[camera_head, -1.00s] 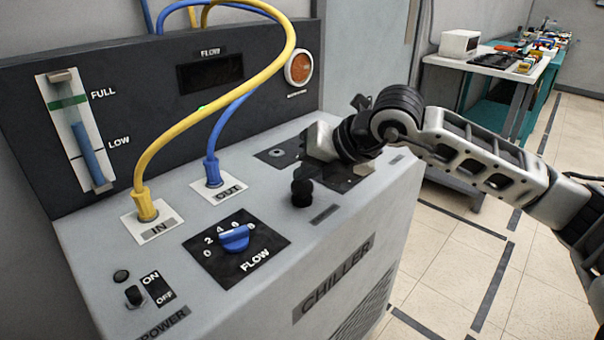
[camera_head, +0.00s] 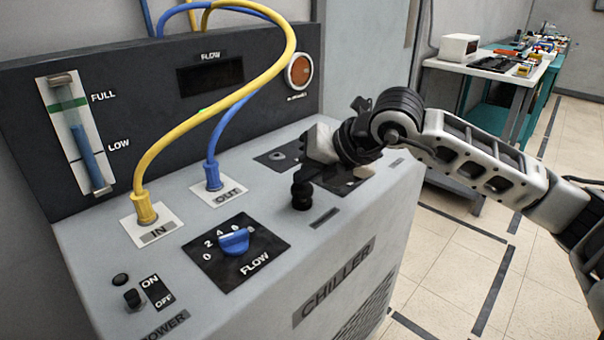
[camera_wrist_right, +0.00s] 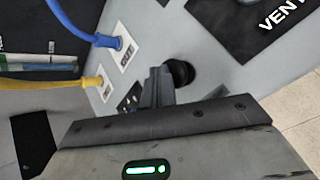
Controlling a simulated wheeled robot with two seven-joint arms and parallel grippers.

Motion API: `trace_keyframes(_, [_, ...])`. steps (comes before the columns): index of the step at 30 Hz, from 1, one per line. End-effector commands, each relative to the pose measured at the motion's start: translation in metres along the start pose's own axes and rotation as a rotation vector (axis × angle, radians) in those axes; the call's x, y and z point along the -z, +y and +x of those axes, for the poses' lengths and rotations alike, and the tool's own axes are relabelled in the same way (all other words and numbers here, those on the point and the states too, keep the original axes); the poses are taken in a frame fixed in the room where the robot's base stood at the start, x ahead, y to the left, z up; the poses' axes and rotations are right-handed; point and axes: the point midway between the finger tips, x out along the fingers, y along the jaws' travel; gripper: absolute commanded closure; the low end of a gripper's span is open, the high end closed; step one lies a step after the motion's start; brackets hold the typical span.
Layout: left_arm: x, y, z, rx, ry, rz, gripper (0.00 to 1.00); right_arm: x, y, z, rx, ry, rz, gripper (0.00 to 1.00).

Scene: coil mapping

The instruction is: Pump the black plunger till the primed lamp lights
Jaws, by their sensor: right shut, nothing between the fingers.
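The black plunger (camera_head: 302,195) stands on the grey top of the chiller, near its front edge. It also shows in the right wrist view (camera_wrist_right: 181,72), just beyond my fingertips. My right gripper (camera_head: 305,173) is shut and empty, pointing down at the plunger's top. In the right wrist view its closed fingers (camera_wrist_right: 158,84) overlap the near side of the plunger; I cannot tell whether they touch it. A round orange-red lamp (camera_head: 299,71) sits on the dark back panel and does not look brightly lit; its label is unreadable. My left gripper is out of view.
Yellow (camera_head: 146,207) and blue (camera_head: 212,174) hoses rise from the IN and OUT ports. The blue FLOW knob (camera_head: 233,240) and power switch (camera_head: 133,299) are at the left. A level gauge (camera_head: 84,145) is on the panel. A dark VENT plate (camera_wrist_right: 245,25) lies beside the plunger.

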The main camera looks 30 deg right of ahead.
Motion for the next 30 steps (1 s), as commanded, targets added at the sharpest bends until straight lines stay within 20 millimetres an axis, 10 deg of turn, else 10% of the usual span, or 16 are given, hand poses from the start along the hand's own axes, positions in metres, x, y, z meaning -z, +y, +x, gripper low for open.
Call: trace_keyframes(30, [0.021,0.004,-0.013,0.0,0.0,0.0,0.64,-0.021,0.021,-0.029,-0.001,-0.001,0.0,1.0])
